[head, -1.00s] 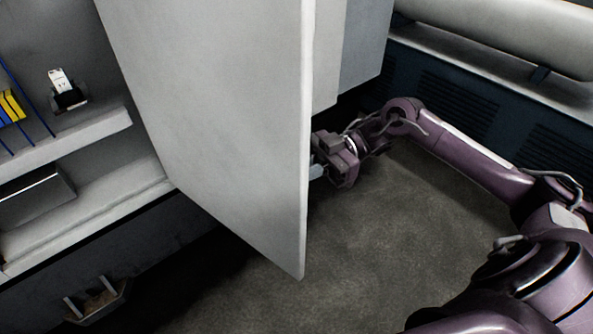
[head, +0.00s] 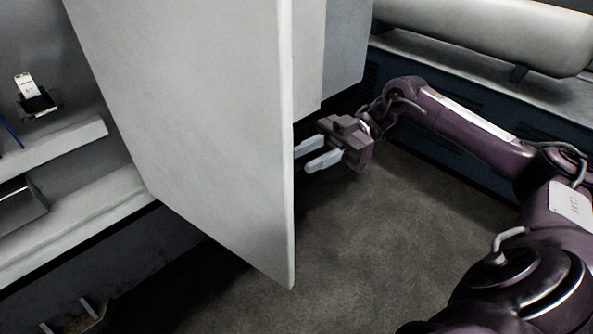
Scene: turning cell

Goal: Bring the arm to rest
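My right gripper (head: 308,156) is at the middle of the head view, just right of the free edge of a large grey door (head: 195,130). Its two light grey fingers are spread apart with nothing seen between them, and they point left toward the door. The tip of the farther finger is close to the door's edge; I cannot tell whether it touches. My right arm (head: 465,130) comes in from the right, bent at the elbow. My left arm and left gripper do not show.
The door stands open in front of a cabinet with grey shelves (head: 60,148). A small white and black device (head: 33,97) is at the upper shelf. A pale cylinder (head: 490,32) lies along the back right. The dark floor (head: 400,250) below my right arm is clear.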

